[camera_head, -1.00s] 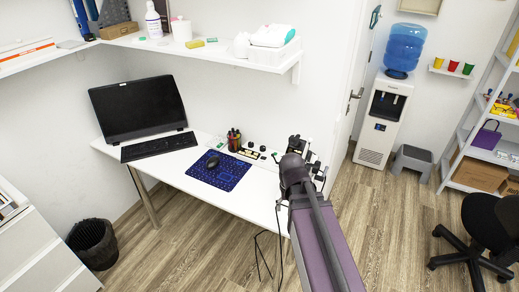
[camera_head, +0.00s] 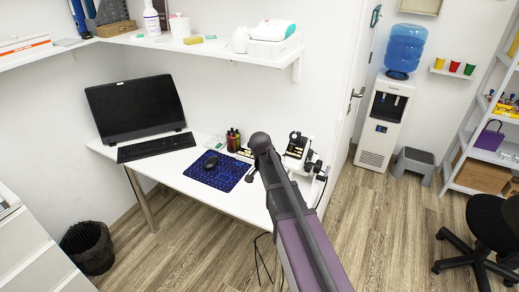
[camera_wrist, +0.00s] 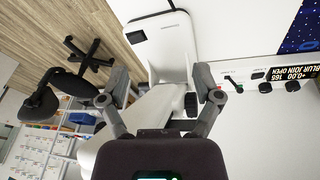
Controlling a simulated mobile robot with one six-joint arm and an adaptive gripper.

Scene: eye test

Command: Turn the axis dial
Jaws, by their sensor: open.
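In the wrist view my gripper (camera_wrist: 162,88) is open, its two grey fingers apart with a white instrument (camera_wrist: 168,45) beyond and between them. Nothing is held. A ribbed black knob (camera_wrist: 191,104) sits at the instrument's right side, close to my right finger. A control strip further right has a black dial (camera_wrist: 258,75) and a lit display (camera_wrist: 299,74) reading +0.00 and 165. I cannot tell which control is the axis dial. In the head view the white instrument (camera_head: 297,148) stands at the desk's right end; my arm hides part of the strip.
A dark blue mouse mat (camera_head: 216,174) with a mouse (camera_head: 211,162), a keyboard (camera_head: 155,146) and a monitor (camera_head: 135,106) occupy the white desk (camera_head: 245,204). A pen holder (camera_head: 233,141) stands near the strip. A wall shelf (camera_head: 225,47) hangs above. An office chair (camera_head: 492,225) stands at right.

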